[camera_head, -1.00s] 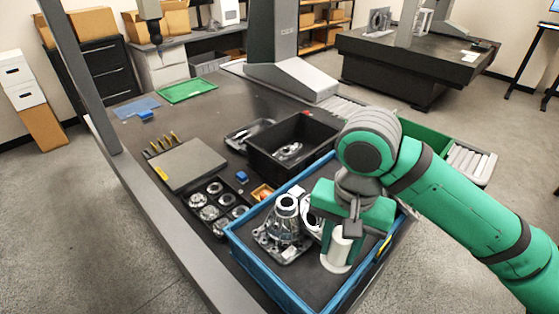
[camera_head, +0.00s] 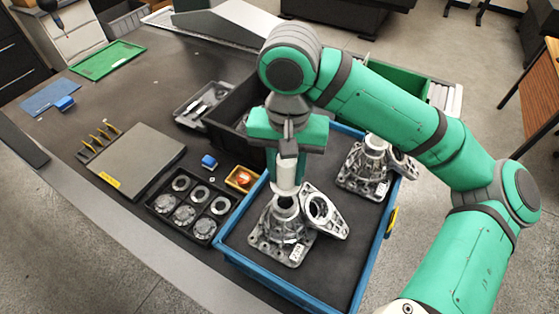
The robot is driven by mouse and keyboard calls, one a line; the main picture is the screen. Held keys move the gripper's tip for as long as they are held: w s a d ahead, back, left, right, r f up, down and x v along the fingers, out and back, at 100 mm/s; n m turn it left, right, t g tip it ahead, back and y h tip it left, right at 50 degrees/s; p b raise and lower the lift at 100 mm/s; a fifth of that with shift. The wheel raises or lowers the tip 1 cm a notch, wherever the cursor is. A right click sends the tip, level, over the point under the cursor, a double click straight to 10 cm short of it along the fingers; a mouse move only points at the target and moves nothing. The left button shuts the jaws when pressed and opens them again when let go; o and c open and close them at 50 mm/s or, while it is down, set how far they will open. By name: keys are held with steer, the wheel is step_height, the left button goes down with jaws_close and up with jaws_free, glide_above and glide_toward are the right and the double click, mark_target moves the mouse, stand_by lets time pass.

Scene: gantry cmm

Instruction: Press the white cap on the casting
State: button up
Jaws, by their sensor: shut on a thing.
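My gripper (camera_head: 287,152) is shut on the white cap (camera_head: 286,174), a pale upright cylinder with a wider lower rim. The casting (camera_head: 280,240) is a grey metal housing with a square base and a round neck, standing inside the blue-rimmed tray (camera_head: 247,262). The cap is directly over the casting's neck. Its lower edge meets or nearly meets the neck in the picture; I cannot tell whether they touch. My gripper hides the top of the cap.
A flat casting with a round opening (camera_head: 324,211) lies right beside the casting. Another housing (camera_head: 366,168) stands further back right in the tray. A black bin (camera_head: 224,133) stands behind. A black compartment tray (camera_head: 215,230) holds several metal rings to the left.

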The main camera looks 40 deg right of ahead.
steer(key=shift+f, duration=3.05)
steer(key=shift+s+f, duration=0.1)
steer(key=shift+f, duration=0.1)
stand_by(0.3)
steer(key=o, duration=1.6)
steer(key=shift+r, duration=0.1)
steer(key=shift+a+r, duration=0.1)
steer(key=shift+r, duration=3.35)
steer(key=shift+c, duration=0.3)
jaws_close()
